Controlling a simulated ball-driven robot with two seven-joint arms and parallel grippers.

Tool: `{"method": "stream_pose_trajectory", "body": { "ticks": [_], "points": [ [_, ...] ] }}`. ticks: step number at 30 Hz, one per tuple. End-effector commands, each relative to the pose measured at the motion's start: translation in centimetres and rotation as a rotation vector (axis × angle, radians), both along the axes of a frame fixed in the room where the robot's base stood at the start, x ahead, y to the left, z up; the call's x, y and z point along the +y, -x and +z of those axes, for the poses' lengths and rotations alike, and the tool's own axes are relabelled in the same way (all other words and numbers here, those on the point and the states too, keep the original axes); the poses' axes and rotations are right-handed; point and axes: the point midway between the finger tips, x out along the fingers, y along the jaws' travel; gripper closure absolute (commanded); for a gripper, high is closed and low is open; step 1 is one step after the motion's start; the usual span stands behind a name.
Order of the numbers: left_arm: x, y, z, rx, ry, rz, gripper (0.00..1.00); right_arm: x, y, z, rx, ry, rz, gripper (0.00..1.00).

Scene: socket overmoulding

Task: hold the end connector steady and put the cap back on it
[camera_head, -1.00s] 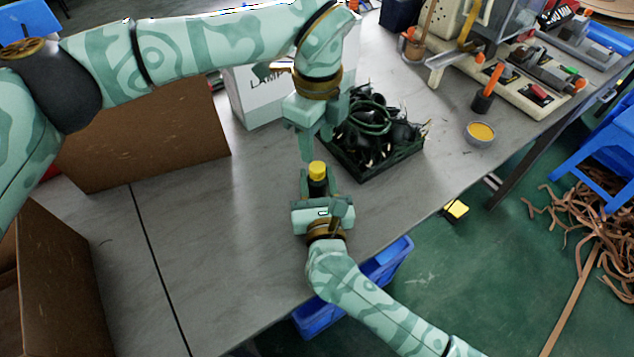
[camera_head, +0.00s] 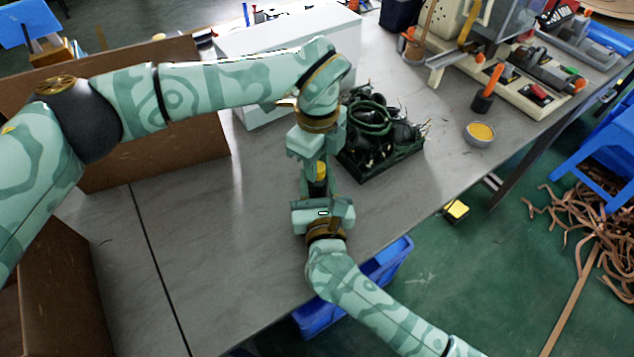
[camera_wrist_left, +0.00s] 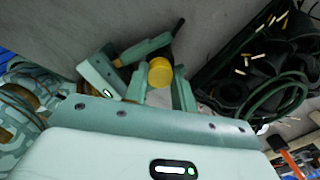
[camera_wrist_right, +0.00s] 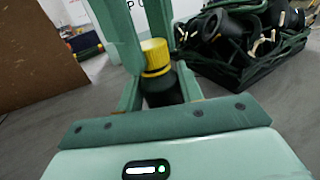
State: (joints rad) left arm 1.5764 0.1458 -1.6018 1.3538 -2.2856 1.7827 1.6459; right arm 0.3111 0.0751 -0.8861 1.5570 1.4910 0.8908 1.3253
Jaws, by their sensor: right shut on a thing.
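The end connector (camera_wrist_right: 163,92) is a black upright cylinder held between the fingers of my right gripper (camera_head: 318,185), which is shut on it above the table. The yellow ribbed cap (camera_wrist_right: 154,54) sits on top of the connector, with a yellow band just below it. I cannot tell how firmly it is seated. The cap also shows in the left wrist view (camera_wrist_left: 160,72). My left gripper (camera_head: 316,166) points down from above, open, with its fingers on either side of the cap. In the head view its fingers partly hide the cap.
A dark green crate (camera_head: 385,168) of black connectors and cables stands close to the right of the grippers. A white box (camera_head: 262,112) stands behind, cardboard boxes (camera_head: 150,155) at left. The grey table (camera_head: 220,240) is clear at front left.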

Motion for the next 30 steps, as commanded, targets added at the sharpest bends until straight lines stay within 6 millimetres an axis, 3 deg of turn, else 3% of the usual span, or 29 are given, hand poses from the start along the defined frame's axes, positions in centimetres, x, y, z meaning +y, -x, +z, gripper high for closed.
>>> {"method": "stream_pose_trajectory", "body": {
  "ticks": [5,8,11,24,27,30],
  "points": [
    [-0.01,-0.04,0.04,-0.001,0.000,-0.015,1.00,0.03,0.03,-0.03,0.000,0.001,0.001,1.00],
    [0.01,-0.07,0.03,-0.002,-0.002,-0.140,1.00,0.04,0.03,-0.03,0.000,0.001,0.001,1.00],
    [0.01,-0.11,0.08,-0.004,-0.002,-0.419,1.00,0.04,0.03,-0.03,0.000,0.001,0.001,1.00],
    [-0.05,-0.13,-0.02,0.000,-0.002,-1.951,1.00,0.05,0.05,-0.03,0.000,0.000,0.001,1.00],
    [-0.04,-0.11,-0.08,0.000,-0.001,-2.229,1.00,0.05,0.05,-0.03,0.001,0.000,0.001,1.00],
    [-0.03,-0.11,-0.09,0.000,-0.001,-2.398,1.00,0.05,0.06,-0.03,0.001,0.000,0.001,1.00]
  ]
}}
